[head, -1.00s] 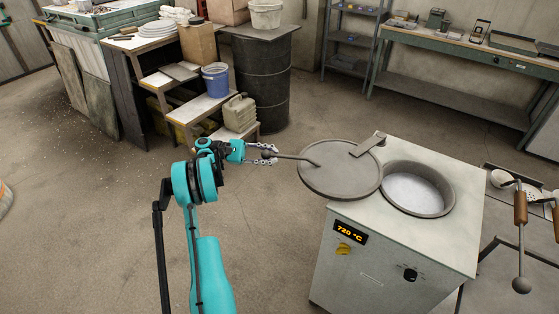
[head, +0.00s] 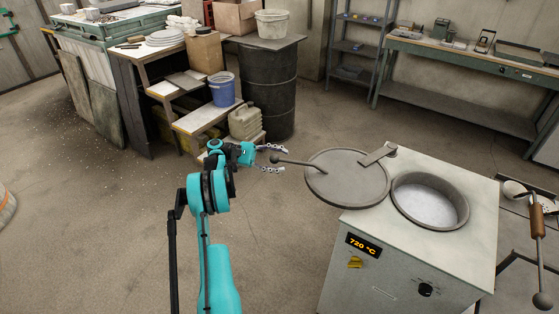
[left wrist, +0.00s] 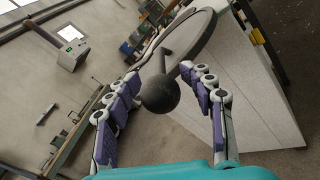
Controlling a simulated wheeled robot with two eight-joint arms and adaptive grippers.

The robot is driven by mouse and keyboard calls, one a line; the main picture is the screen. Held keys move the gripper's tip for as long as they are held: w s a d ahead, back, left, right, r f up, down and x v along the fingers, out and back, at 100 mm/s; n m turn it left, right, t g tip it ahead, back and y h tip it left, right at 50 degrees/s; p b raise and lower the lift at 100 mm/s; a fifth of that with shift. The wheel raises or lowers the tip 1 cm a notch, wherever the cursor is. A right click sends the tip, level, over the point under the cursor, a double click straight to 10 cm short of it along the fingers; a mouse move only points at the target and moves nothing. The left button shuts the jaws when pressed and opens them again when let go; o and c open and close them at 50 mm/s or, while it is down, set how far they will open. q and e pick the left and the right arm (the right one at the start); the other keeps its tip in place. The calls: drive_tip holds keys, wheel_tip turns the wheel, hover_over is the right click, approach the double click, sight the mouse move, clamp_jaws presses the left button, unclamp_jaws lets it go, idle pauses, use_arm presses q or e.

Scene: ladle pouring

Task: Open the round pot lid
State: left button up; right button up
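The round grey lid (head: 347,178) is swung to the left of the pot (head: 430,200), overhanging the furnace's left edge. The pot mouth is uncovered and shows a silvery surface inside. A rod handle (head: 301,162) with a dark ball end (head: 275,158) sticks out left from the lid. My left gripper (head: 284,160) is open, its fingers on either side of the ball. In the left wrist view the ball (left wrist: 160,94) sits between the spread fingers with gaps on both sides, and the lid (left wrist: 190,45) is behind it. My right gripper is not in view.
The pale furnace (head: 345,262) has a 720 °C display. A dark drum (head: 268,90), stepped shelves and a workbench (head: 470,55) stand farther back. The floor left of the furnace is clear.

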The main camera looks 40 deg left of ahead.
use_arm(q)
drive_tip(key=shift+r, duration=0.15)
wheel_tip(320, 180, up, 10)
drive_tip(key=shift+f, duration=0.1)
idle(0.3)
